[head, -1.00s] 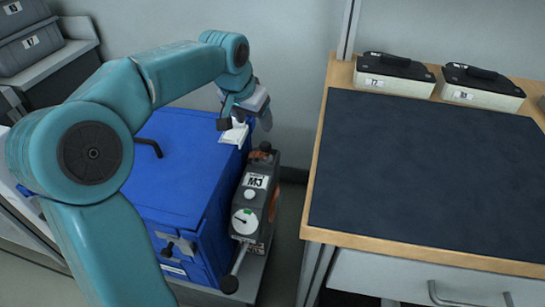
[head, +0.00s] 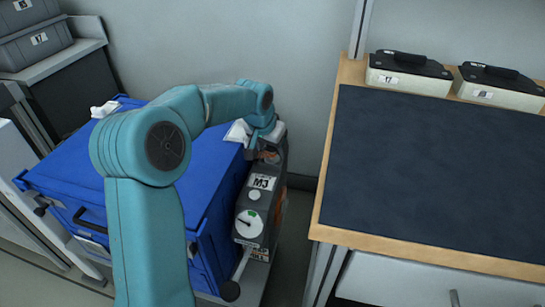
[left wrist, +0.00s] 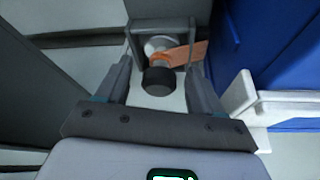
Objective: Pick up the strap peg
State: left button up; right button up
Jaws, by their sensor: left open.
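In the left wrist view, a peg with a black cap (left wrist: 158,82) and a pale round part behind it sits in a grey bracket; I take it for the strap peg. An orange strap piece (left wrist: 184,54) sticks out beside it. My left gripper (left wrist: 160,72) is open, with one finger on each side of the peg; I cannot tell whether they touch it. In the head view my left gripper (head: 262,146) is at the top of the grey machine (head: 262,205) marked "MJ", and it mostly hides the peg. My right gripper is not in view.
A blue box (head: 75,178) stands left of the machine. A white fitting (left wrist: 243,105) on it lies close right of the gripper.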

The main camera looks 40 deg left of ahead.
pick_arm(q)
jog(key=shift+w+f, duration=0.15)
jog(key=shift+f, duration=0.2)
jog(key=shift+r, duration=0.1)
grip_shut()
notch_tip(320, 180, up, 20)
jog(key=p, duration=0.8)
jog(key=shift+d, duration=0.15)
